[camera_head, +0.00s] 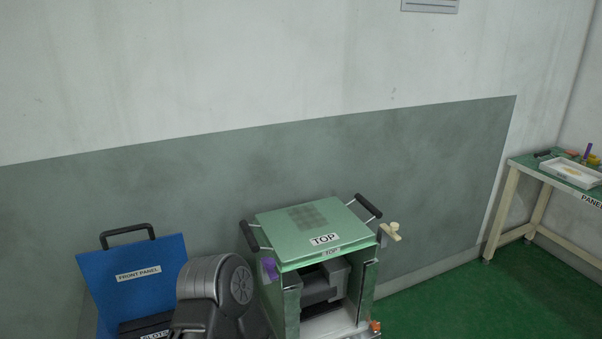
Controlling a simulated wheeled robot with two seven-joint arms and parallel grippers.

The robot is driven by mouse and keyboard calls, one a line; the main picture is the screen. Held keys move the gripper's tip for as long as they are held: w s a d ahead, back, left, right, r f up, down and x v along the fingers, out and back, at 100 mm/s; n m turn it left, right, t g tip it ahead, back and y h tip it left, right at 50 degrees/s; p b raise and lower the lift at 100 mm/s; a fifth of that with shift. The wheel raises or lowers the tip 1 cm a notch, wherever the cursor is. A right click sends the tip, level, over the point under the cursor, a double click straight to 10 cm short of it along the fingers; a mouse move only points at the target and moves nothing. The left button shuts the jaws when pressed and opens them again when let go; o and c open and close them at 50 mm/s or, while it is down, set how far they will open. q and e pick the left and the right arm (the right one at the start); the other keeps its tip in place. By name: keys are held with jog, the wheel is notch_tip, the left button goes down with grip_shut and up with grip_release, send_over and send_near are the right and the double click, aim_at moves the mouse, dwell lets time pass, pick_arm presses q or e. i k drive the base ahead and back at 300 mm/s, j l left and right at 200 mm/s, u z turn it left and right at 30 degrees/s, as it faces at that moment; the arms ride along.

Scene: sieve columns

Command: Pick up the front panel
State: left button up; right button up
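The front panel (140,274) is a blue sheet with a dark handle (127,234) on its top edge and a "FRONT PANEL" label. It stands upright, slightly tilted, at the lower left of the head view, with its lower part by a black holder (150,326) with a partly hidden label. A dark grey link of my arm covers the panel's lower right corner. Neither gripper can be made out in this view.
A green cabinet (278,258) labelled "TOP" stands right of the panel with its front open, two handles on top and a purple part (269,268) at its left side. A table (566,186) with a white tray (572,171) is at far right. Green floor between is clear.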

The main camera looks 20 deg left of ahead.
aim_at(130, 281)
jog(key=i+l+u, duration=0.3)
jog(key=u, duration=0.2)
jog(key=i+l+u, duration=0.35)
jog(key=l+u, duration=0.15)
jog(key=i+l+u, duration=0.15)
jog(key=l+u, duration=0.35)
